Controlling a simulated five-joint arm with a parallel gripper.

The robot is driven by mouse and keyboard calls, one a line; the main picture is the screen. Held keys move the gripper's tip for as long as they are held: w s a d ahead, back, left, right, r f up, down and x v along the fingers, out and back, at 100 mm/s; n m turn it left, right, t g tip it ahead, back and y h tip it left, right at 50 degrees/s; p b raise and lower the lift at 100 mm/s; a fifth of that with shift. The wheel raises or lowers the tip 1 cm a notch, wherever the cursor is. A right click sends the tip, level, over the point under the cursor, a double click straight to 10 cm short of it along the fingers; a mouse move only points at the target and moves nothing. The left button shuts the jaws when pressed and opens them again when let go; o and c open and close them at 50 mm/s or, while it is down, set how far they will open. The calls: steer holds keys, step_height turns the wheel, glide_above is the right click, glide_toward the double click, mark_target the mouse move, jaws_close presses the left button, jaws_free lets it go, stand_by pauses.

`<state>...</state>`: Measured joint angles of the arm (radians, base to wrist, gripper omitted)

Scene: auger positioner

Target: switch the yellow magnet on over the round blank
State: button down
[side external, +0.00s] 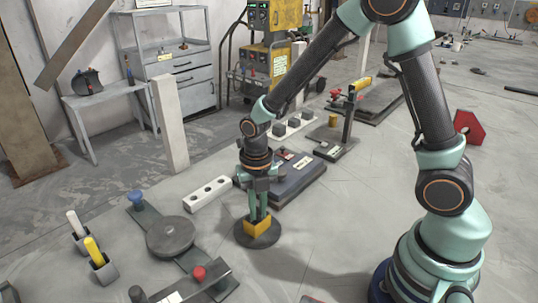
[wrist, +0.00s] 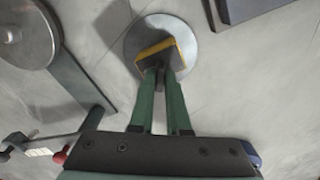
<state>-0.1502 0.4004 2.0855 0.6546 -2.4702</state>
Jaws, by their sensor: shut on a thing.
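The yellow magnet (side external: 257,226) is a small block held low in my gripper (side external: 258,212). In the wrist view the magnet (wrist: 172,50) shows a yellow edge and a dark top between the fingertips (wrist: 160,72). The round blank (side external: 243,239) is a flat grey disc on the floor directly under the magnet. In the wrist view the blank (wrist: 136,28) extends past the magnet on the visible sides. The magnet appears to sit on the blank, though the contact line is hidden. I cannot see a switch or whether the magnet is on.
A grey turntable disc (side external: 170,236) on a plate lies to the left, with a blue knob (side external: 136,199) and a red knob (side external: 198,273). A white block with holes (side external: 208,194) and a dark slab (side external: 298,181) lie behind. Yellow (side external: 94,251) and white (side external: 75,223) sticks stand in holders.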

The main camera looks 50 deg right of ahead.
steer(key=shift+f, duration=0.1)
steer(key=shift+s+d+n, duration=0.15)
steer(key=shift+n, duration=1.35)
steer(key=shift+n, duration=0.7)
steer(key=c, duration=0.8)
jaws_free()
steer(key=shift+r, duration=3.1)
